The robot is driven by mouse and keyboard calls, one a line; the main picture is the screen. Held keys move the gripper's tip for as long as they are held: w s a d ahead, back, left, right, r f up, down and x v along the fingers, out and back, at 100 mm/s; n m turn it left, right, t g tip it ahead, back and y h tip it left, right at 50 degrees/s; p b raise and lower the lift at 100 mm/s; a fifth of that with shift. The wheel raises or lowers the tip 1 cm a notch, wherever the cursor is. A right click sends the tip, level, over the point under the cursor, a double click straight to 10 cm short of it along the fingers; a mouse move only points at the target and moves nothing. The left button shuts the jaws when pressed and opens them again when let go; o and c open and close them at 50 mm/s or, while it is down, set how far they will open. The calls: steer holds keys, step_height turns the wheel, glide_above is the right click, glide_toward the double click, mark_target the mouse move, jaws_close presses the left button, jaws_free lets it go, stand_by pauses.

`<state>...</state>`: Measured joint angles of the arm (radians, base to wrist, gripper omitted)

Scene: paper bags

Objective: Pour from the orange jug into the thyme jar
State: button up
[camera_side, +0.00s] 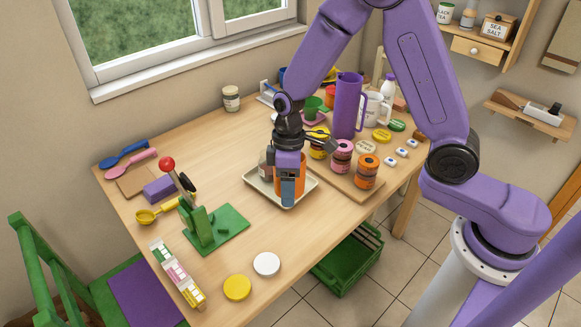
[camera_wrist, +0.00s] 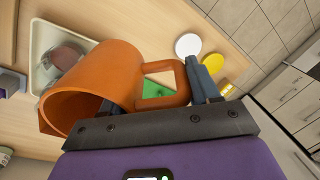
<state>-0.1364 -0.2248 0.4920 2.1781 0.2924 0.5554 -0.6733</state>
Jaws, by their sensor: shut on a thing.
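The orange jug (camera_side: 298,178) is at the pale tray (camera_side: 262,188) in the side view, partly behind my gripper (camera_side: 288,192). It looks about upright; I cannot tell whether its base touches the tray. In the wrist view the jug (camera_wrist: 100,80) shows its open mouth at lower left and its handle (camera_wrist: 180,82) at right.
Jars with pink (camera_side: 342,156) and orange (camera_side: 366,172) lids stand on a wooden board right of the tray. A tall purple jug (camera_side: 348,105) stands behind. A green stand (camera_side: 208,228) is at left. White (camera_side: 267,264) and yellow (camera_side: 237,287) discs lie in front.

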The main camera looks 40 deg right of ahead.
steer(key=shift+s+a, duration=0.1)
steer(key=shift+a, duration=0.1)
steer(key=shift+s+f+t+h, duration=0.1)
steer(key=shift+f+t+h, duration=0.55)
steer(key=shift+t+h, duration=0.05)
steer(key=shift+a+r, duration=0.1)
steer(key=s+a+r, duration=0.4)
steer(key=shift+f, duration=0.1)
stand_by(0.5)
